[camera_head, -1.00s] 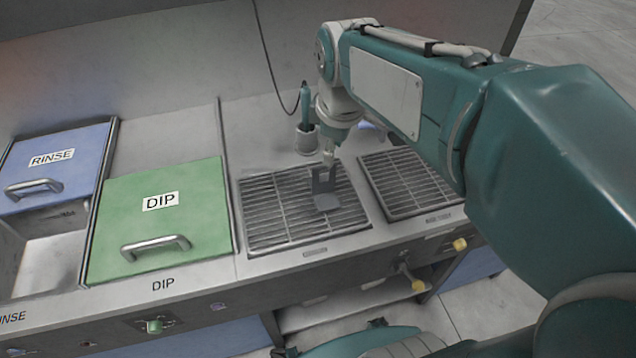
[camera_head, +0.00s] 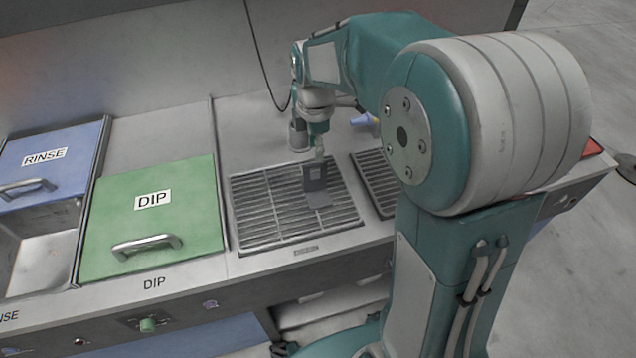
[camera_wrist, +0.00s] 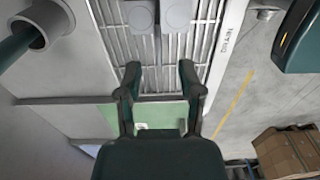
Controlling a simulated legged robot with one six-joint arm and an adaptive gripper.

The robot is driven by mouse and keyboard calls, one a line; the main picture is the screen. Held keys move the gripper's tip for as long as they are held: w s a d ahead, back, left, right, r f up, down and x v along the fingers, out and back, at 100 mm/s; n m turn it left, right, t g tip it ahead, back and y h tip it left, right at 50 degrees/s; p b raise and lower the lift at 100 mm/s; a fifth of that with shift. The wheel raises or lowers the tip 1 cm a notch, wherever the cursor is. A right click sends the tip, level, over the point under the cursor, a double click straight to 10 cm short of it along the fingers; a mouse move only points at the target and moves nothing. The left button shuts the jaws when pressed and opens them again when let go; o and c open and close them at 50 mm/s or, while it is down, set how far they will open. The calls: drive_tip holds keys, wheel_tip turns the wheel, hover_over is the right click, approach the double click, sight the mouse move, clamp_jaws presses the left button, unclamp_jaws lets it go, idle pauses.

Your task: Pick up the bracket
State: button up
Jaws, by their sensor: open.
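My gripper (camera_head: 319,154) is just above the upright plate, pointing down. In the wrist view, my gripper (camera_wrist: 159,70) has its two dark fingers apart with nothing between them. Two pale grey parts with round features show at the top edge there; I cannot tell whether they belong to the bracket. Whether a finger touches the bracket is too small to tell.
A green DIP lid (camera_head: 150,212) and a blue RINSE lid (camera_head: 45,160) lie to the left. A grey cup-like holder (camera_head: 298,136) stands behind the bracket. A second grille (camera_head: 372,180) is to the right, partly hidden by my arm. The back wall is close behind.

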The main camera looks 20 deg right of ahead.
sight(314, 164)
drive_tip(key=shift+a+f, duration=0.15)
drive_tip(key=shift+f, duration=0.2)
wheel_tip(314, 164, down, 4)
drive_tip(key=shift+w+a+f, duration=0.1)
drive_tip(key=shift+a+f, duration=0.05)
drive_tip(key=shift+f, duration=0.05)
drive_tip(key=shift+d+f, duration=0.2)
drive_tip(key=shift+d, duration=0.15)
drive_tip(key=shift+a, duration=0.1)
clamp_jaws()
drive_tip(key=shift+a, duration=0.15)
